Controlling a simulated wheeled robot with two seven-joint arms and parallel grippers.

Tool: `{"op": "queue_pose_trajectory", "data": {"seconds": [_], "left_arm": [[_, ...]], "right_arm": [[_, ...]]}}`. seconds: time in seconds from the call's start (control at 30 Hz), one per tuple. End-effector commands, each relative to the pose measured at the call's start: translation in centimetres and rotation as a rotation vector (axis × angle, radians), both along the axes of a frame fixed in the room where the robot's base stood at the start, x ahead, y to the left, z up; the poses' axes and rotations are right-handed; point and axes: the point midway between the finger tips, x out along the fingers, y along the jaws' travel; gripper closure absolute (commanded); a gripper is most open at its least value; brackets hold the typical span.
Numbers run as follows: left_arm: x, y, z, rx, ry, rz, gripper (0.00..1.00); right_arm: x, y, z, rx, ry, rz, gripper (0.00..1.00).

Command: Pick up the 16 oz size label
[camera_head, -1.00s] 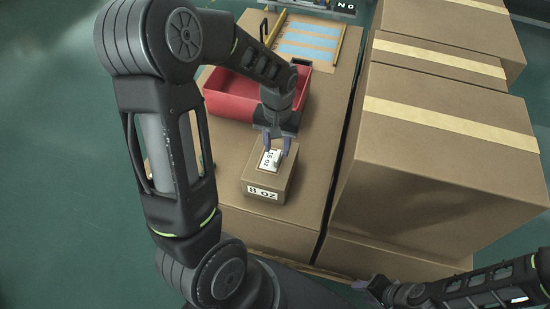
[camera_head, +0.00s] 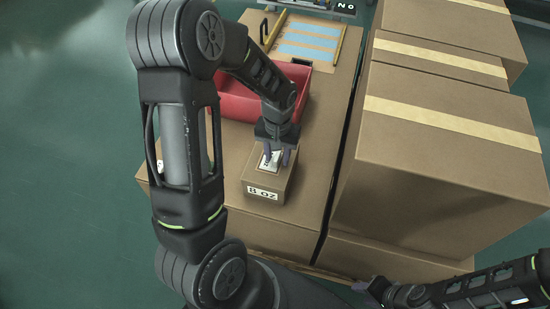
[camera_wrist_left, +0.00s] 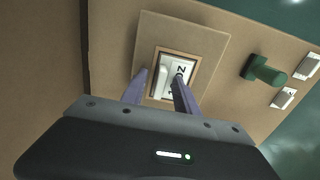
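The white size label (camera_head: 269,163) lies on top of a small brown box (camera_head: 281,184) whose front reads "8 OZ". In the left wrist view the label (camera_wrist_left: 170,76) sits in a framed recess of the box top, with its dark print only partly readable. My left gripper (camera_head: 277,156) is open over the label. Its two purple fingers also show in the left wrist view (camera_wrist_left: 158,92), one towards each side of the label. I cannot tell whether they touch it. My right gripper (camera_head: 373,288) is at the lower right, away from the box; its fingers are unclear.
A red bin (camera_head: 240,103) stands behind the box on the brown work surface (camera_head: 318,165). Large taped cartons (camera_head: 440,150) stand on the right. The left wrist view shows a green peg (camera_wrist_left: 265,72) and two other white labels (camera_wrist_left: 283,98) beside the box.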

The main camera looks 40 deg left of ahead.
Motion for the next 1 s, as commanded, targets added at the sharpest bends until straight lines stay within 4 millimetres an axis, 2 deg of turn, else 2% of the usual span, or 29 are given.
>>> {"op": "queue_pose_trajectory", "data": {"seconds": [0.13,0.57,1.0], "left_arm": [[0.0,0.0,0.01,0.0,0.0,0.0,0.64],[0.0,0.0,0.01,0.0,0.0,0.0,1.0],[0.0,-0.01,0.02,0.0,0.0,0.0,1.0]], "right_arm": [[0.0,0.0,0.0,0.0,0.0,0.0,0.64],[0.0,0.0,0.0,0.0,0.0,0.0,0.64],[0.0,0.0,0.0,0.0,0.0,0.0,0.64]]}}
